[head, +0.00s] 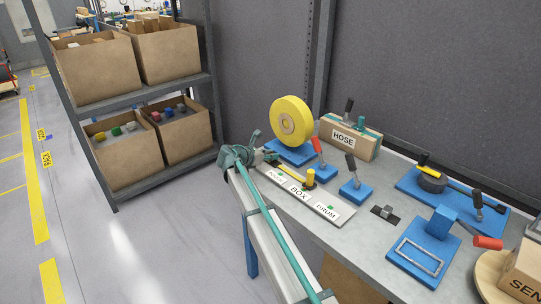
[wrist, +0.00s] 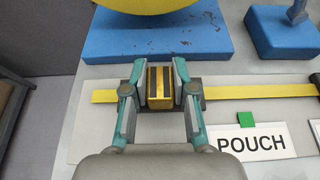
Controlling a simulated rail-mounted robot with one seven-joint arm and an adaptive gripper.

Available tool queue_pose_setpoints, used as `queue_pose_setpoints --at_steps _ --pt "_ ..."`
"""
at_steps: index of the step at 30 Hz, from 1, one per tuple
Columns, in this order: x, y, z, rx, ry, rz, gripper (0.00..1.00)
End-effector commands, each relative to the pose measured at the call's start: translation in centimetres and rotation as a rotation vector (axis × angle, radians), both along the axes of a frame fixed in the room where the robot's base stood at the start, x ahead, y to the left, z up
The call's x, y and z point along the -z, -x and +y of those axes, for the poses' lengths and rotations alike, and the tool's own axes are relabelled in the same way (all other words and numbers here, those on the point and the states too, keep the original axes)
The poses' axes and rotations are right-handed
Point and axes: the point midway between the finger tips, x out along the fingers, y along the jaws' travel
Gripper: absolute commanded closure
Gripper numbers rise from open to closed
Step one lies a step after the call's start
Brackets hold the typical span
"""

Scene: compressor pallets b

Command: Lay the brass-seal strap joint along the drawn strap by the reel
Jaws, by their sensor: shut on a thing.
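The brass-seal strap joint (wrist: 159,98) is a gold block with dark stripes on a dark plate. In the wrist view it sits between the fingertips of my gripper (wrist: 160,80), which is shut on it. The plate lies in line with the drawn yellow strap (wrist: 262,91), whose band shows on both sides of it. I cannot tell whether the plate touches the board. The yellow reel (head: 291,121) stands on a blue base (wrist: 150,38), just beyond my gripper. In the head view my gripper (head: 270,155) is at the board's far-left end, and the joint is not clear there.
The pale board (head: 336,214) carries POUCH, BOX and DRUM labels and a yellow post (head: 310,177). Blue toggle clamps (head: 355,192) and a HOSE carton (head: 345,140) stand close by. A dark small part (head: 385,214) lies on the bare bench. Shelves with cartons stand left.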

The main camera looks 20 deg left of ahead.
Motion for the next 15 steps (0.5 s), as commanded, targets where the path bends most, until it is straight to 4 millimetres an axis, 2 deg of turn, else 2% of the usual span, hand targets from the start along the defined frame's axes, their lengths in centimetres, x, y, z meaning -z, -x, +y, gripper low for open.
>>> queue_pose_setpoints --at_steps 3,4,8,9,15 --pt "0.0 0.0 0.0 0.0 0.0 0.0 1.0" --pt "0.0 0.0 0.0 0.0 0.0 0.0 0.69" --pt "0.0 0.0 -0.01 0.0 0.0 0.0 0.47" --pt "0.0 0.0 -0.01 0.0 0.0 0.0 0.45" --pt "0.01 0.0 0.0 0.0 0.0 0.0 0.45"
